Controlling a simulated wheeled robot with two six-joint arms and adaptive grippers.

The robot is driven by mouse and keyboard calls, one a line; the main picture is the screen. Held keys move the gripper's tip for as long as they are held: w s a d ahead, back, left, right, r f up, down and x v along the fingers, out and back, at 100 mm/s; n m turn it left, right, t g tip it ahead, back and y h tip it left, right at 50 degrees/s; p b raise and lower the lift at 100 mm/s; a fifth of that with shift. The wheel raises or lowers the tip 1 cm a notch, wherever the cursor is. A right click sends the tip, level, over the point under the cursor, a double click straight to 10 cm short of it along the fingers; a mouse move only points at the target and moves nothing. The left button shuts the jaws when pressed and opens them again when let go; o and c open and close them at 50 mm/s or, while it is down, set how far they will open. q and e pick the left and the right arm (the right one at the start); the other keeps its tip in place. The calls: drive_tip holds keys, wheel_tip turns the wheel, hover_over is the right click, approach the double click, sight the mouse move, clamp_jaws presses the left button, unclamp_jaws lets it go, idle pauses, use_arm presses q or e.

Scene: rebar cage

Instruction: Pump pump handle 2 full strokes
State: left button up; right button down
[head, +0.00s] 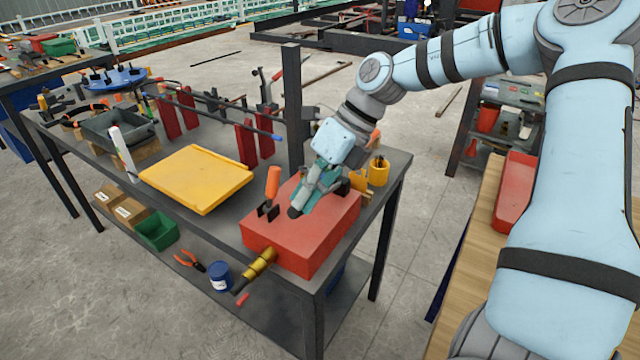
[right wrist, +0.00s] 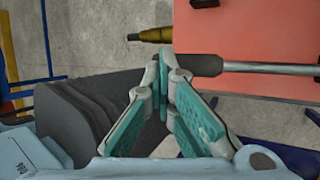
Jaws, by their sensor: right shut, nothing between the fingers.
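The pump handle is a grey rod (right wrist: 270,69) with a dark grip (right wrist: 205,65) in the right wrist view, reaching in from the right over a red block. In the head view the dark grip end (head: 295,212) shows just beyond my fingertips. My right gripper (head: 306,204) is above the red block (head: 283,246), its teal fingers pointing down. In the right wrist view its fingertips (right wrist: 163,62) are together and empty, overlapping the near end of the grip; I cannot tell whether they touch it. My gripper and arm hide the rest of the handle in the head view.
An orange-handled clamp (head: 273,184) stands on the red block. A brass fitting (head: 259,263) sticks out of its front. A yellow tray (head: 197,180), a dark upright post (head: 291,110) and a yellow cup (head: 378,172) are close by. Floor is free in front of the bench.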

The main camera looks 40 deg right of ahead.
drive_tip(key=shift+a+f+b, duration=0.15)
drive_tip(key=shift+f+b, duration=0.5)
drive_tip(key=shift+f, duration=0.05)
drive_tip(key=shift+s+a+f+b, duration=0.1)
drive_tip(key=shift+a+f+b, duration=0.05)
drive_tip(key=shift+f+b, duration=0.55)
